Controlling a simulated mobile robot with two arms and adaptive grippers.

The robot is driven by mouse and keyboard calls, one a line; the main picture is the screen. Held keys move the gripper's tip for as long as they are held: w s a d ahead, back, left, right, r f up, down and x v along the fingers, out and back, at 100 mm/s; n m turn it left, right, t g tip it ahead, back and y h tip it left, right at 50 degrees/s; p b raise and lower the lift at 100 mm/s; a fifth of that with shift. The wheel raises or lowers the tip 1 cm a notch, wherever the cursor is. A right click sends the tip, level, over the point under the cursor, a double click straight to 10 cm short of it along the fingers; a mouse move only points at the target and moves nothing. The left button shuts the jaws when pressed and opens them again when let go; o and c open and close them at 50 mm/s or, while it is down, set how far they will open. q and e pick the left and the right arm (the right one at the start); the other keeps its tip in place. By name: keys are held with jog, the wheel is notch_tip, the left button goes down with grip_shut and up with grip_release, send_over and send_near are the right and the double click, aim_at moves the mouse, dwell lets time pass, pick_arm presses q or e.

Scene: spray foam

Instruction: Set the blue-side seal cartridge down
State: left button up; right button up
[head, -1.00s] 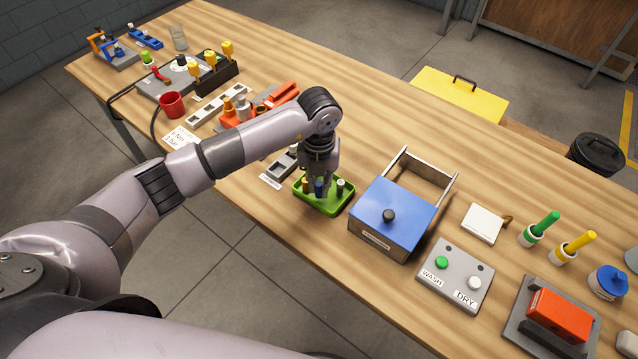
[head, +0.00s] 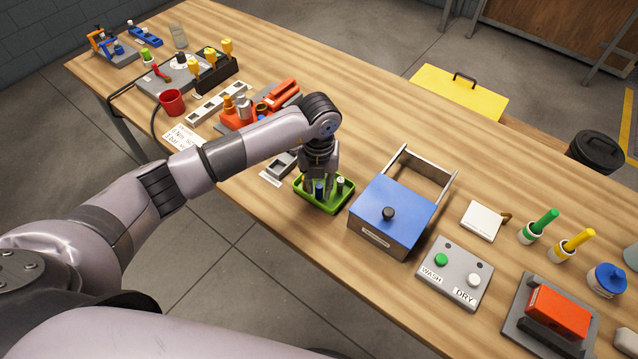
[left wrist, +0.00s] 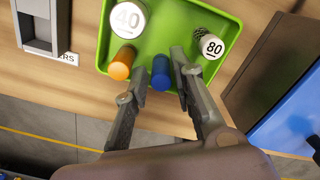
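The blue cartridge (left wrist: 161,73) stands in the green tray (left wrist: 178,14), beside an orange cartridge (left wrist: 122,63). In the head view the blue cartridge (head: 320,192) shows under my left gripper (head: 319,186), near the front edge of the table. In the left wrist view my left gripper (left wrist: 160,62) has one finger on each side of the blue cartridge, with a narrow gap visible at least on the left. It looks open. The lower end of the cartridge is hard to make out. My right gripper is not in view.
The tray also holds a white piece marked 40 (left wrist: 128,18) and a piece marked 80 (left wrist: 211,46). A blue-lidded box (head: 392,215) stands close to the right. A grey slotted holder (head: 283,163) lies to the left. The table behind the tray is mostly clear.

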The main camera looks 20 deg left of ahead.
aim_at(319, 185)
pick_arm(q)
jog(key=shift+r, duration=0.5)
notch_tip(319, 185, up, 11)
jog(key=b, duration=0.2)
jog(key=shift+b, duration=0.35)
